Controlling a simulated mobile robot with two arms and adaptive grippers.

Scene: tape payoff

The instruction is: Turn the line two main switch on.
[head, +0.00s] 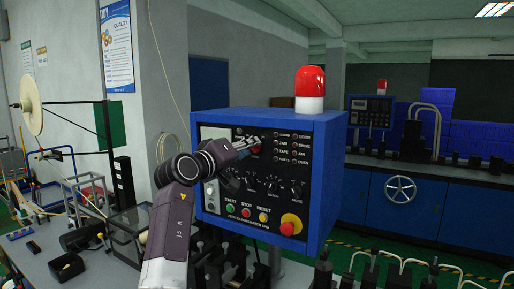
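A blue control box (324,180) with a dark front panel stands in the middle of the head view. The panel has labelled indicators, a row of black knobs, START, STOP and RESET buttons (246,212), and a red emergency knob (290,225) on yellow. I cannot make out which control is the line two main switch.
A red beacon (310,88) sits on top of the box. Black fittings and pipes stand along the bench below right. Another blue console (371,112) with a handwheel cabinet (400,189) is behind. A reel machine (32,105) stands at left.

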